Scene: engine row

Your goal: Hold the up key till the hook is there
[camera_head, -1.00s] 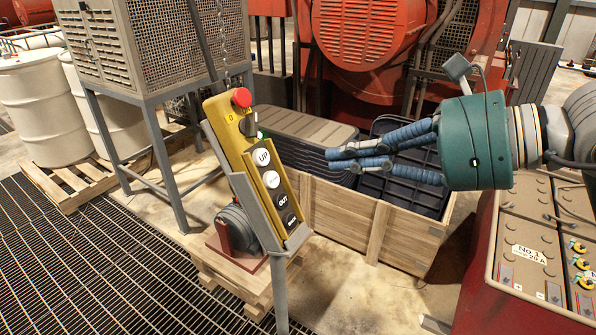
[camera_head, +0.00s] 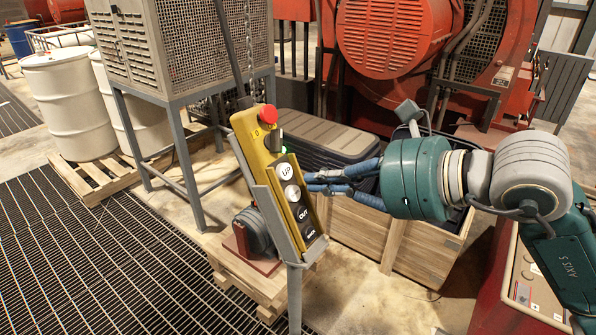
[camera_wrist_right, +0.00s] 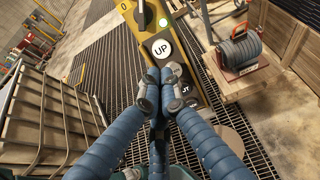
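The yellow pendant control (camera_head: 274,165) hangs tilted in a grey holder on a post, with a red knob on top. Its round white UP key (camera_head: 287,171) faces up and right, and it also shows uncovered in the wrist view (camera_wrist_right: 161,50). My right gripper (camera_head: 309,182) has its blue fingertips at the pendant's right side, level with just below the UP key. No hook is in view. My left gripper is not in view.
A wooden crate (camera_head: 415,245) with dark cases stands behind my right gripper. A small motor on a pallet (camera_head: 247,278) sits behind the post. A grey mesh cabinet (camera_head: 185,45) stands left, and a red engine (camera_head: 395,90) behind. Floor grating (camera_head: 110,250) lies open at left.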

